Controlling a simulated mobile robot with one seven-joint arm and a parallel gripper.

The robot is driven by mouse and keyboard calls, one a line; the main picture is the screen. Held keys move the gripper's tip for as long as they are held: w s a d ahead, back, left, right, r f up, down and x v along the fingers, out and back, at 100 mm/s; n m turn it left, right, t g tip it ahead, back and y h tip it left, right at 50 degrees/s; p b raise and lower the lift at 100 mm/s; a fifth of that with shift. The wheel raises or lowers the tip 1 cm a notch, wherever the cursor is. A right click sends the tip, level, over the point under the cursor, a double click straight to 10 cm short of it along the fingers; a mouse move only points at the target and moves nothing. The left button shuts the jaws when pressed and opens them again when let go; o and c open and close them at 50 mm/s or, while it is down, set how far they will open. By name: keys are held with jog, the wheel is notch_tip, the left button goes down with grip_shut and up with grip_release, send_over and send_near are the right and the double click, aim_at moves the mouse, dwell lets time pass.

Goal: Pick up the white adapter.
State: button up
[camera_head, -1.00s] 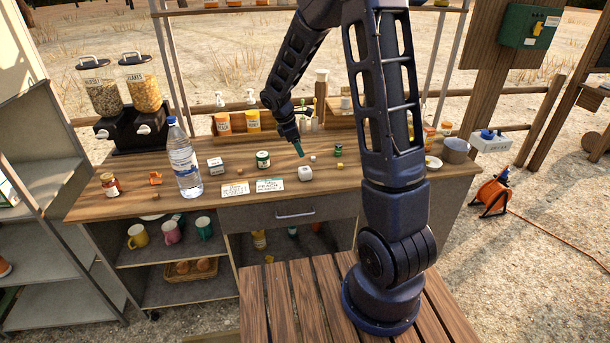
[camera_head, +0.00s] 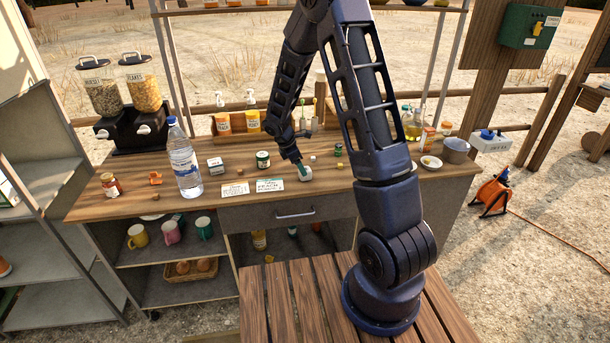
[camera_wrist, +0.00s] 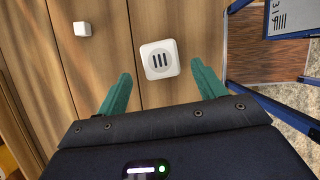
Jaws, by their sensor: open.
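The white adapter (camera_wrist: 153,72) is a small rounded white block with dark slots on its top face. It lies on the wooden counter, near the front edge, and also shows in the head view (camera_head: 305,177). My gripper (camera_wrist: 158,82) is open, its green fingers spread to either side of the adapter in the wrist view and pointing at it. In the head view my gripper (camera_head: 299,165) is just above the adapter. The gap between fingers and adapter is hard to judge; nothing is held.
A small white cube (camera_wrist: 82,29) lies on the counter to the left in the wrist view. Paper cards (camera_head: 270,185), a green-labelled jar (camera_head: 263,160) and a water bottle (camera_head: 184,160) stand or lie left of my gripper. A drawer (camera_head: 298,213) is below the counter edge.

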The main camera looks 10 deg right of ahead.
jog(key=x, duration=0.4)
jog(key=shift+s+d, duration=0.1)
jog(key=shift+s, duration=0.05)
jog(key=c, duration=1.1)
jog(key=shift+r, duration=0.1)
